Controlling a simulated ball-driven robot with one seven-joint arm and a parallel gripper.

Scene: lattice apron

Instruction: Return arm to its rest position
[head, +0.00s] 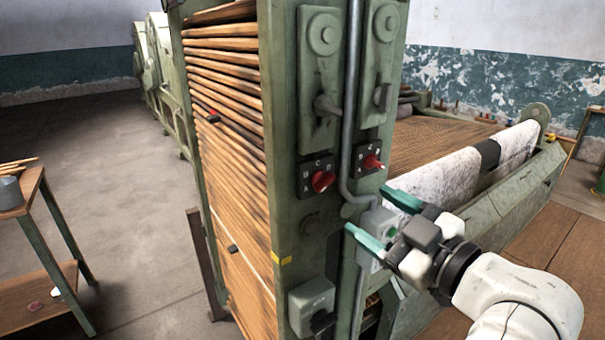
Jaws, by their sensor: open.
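My gripper (378,218) is at the lower right of the head view, at the end of my white arm (515,300). Its two green-tipped fingers are spread apart with nothing held between them. The fingers point left toward the green machine post (285,200). A small grey box with a green button (388,234) shows between and behind the fingers. I cannot tell whether a finger touches it.
Two red rotary knobs (322,181) (372,162) sit on black plates above the gripper. A grey conduit (349,130) runs down the post. A wooden lattice apron (430,140) lies behind. A wooden table (38,225) with a grey tin (9,192) stands left. Bare floor lies between.

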